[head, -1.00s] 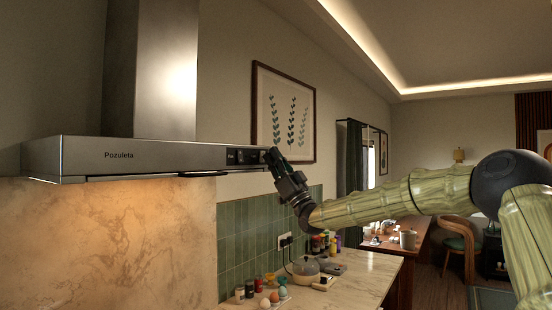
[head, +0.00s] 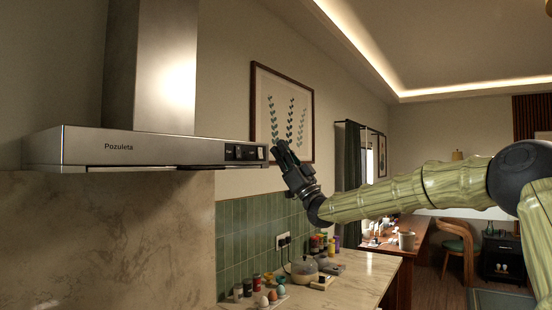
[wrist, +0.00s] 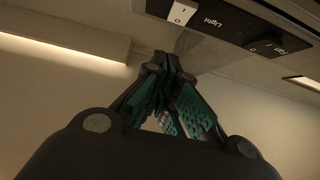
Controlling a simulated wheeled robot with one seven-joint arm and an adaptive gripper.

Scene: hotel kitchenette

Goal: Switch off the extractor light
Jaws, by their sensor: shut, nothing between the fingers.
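The steel extractor hood (head: 85,147) hangs on the wall at the left in the head view. Its underside and the marble below are unlit. A dark control panel (head: 245,153) sits at the right end of its front edge.
A framed leaf picture (head: 283,114) hangs on the wall behind my gripper. Below, the marble counter (head: 352,284) holds jars, a lidded pot (head: 305,270) and eggs. The air between the hood and the counter is clear.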

